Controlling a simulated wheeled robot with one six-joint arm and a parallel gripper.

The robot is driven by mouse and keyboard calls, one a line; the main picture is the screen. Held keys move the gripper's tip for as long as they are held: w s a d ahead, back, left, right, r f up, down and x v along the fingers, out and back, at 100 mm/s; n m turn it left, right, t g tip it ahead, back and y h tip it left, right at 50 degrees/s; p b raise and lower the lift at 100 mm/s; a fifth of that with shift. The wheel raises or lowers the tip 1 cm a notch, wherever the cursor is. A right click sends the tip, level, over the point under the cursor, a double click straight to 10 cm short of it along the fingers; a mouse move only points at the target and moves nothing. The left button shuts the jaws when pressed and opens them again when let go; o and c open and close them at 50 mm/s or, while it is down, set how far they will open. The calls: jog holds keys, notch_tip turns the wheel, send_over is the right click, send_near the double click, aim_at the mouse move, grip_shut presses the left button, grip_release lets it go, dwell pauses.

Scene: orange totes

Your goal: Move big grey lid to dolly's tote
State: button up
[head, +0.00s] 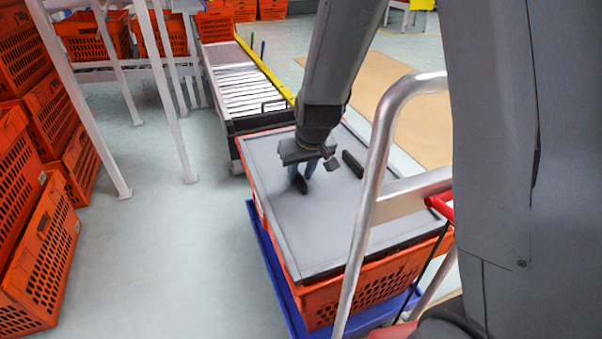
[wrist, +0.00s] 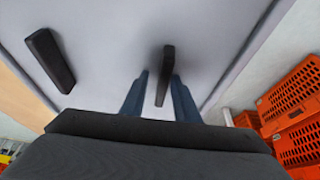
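The big grey lid (head: 257,205) lies flat over the top of an orange tote (head: 365,289), which stands on a blue dolly (head: 273,262). The lid has two black handles. My gripper (head: 303,174) points down at the near-left handle (head: 301,186). In the wrist view, its two blue fingers are open on either side of that handle (wrist: 166,73), with a gap still showing on the left side. The far handle (head: 353,163) stands free; it also shows at the left of the wrist view (wrist: 50,60).
A roller conveyor (head: 245,88) with a yellow side rail stands just behind the lid. Stacked orange totes (head: 40,265) and white rack posts (head: 170,110) line the left. A silver handrail (head: 372,200) crosses in front of the lid. The floor at left is clear.

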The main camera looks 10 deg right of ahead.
jog(key=shift+s+f, duration=0.2)
jog(key=shift+s, duration=0.05)
